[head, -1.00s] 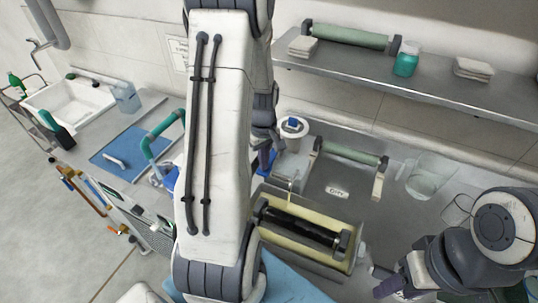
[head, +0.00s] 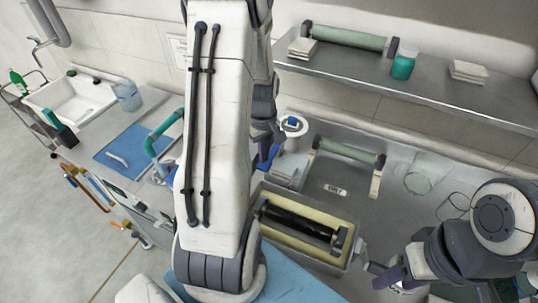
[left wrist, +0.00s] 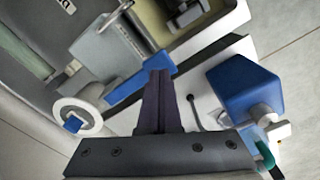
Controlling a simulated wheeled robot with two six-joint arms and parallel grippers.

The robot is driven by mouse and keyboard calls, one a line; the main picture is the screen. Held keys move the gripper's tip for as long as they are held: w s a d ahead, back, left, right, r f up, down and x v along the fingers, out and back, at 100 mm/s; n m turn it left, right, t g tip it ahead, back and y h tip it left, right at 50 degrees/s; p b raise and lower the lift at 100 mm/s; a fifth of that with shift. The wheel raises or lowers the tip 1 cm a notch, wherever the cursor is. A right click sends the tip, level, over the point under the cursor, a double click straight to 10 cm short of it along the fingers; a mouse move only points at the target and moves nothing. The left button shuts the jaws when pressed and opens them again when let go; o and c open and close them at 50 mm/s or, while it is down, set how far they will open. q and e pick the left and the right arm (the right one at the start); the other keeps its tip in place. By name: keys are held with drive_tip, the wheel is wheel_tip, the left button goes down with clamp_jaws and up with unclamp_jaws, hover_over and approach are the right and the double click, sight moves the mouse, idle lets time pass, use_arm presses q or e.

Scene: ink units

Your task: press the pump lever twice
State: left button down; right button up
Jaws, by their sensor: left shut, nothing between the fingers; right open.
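The pump lever appears to be the blue bar (left wrist: 124,89) in the left wrist view, beside a grey metal box (left wrist: 105,48). My left gripper (left wrist: 160,74) is shut and empty, its dark fingertips at the bar's near side. They overlap the bar in the picture; I cannot tell whether they touch it. In the head view, a blue part (head: 268,158) shows just behind my left arm, beside the grey box, and the arm hides much of this area. My right gripper (head: 376,280) is open and empty at the lower right.
A cream-lined tray (head: 335,259) with a black roller (head: 298,222) lies right of my left arm. A green roller (head: 348,150) stands behind it. A blue motor-like housing (left wrist: 243,88) is near the left gripper. A shelf (head: 430,90) runs along the back.

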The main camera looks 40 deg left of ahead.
use_arm(q)
drive_tip(key=shift+r, duration=0.1)
wheel_tip(320, 180, up, 6)
drive_tip(key=p, duration=0.5)
idle(0.4)
drive_tip(key=s+d+r+m+b, duration=0.2)
drive_tip(key=d+m+b, duration=0.4)
drive_tip(key=d+m, duration=0.95)
drive_tip(key=s+d+m+h+b, duration=0.1)
drive_tip(key=s+d+m+b, duration=0.3)
drive_tip(key=s+d, duration=1)
drive_tip(key=shift+s+d+f+m, duration=0.25)
drive_tip(key=shift+d+m, duration=0.4)
drive_tip(key=shift+m, duration=0.6)
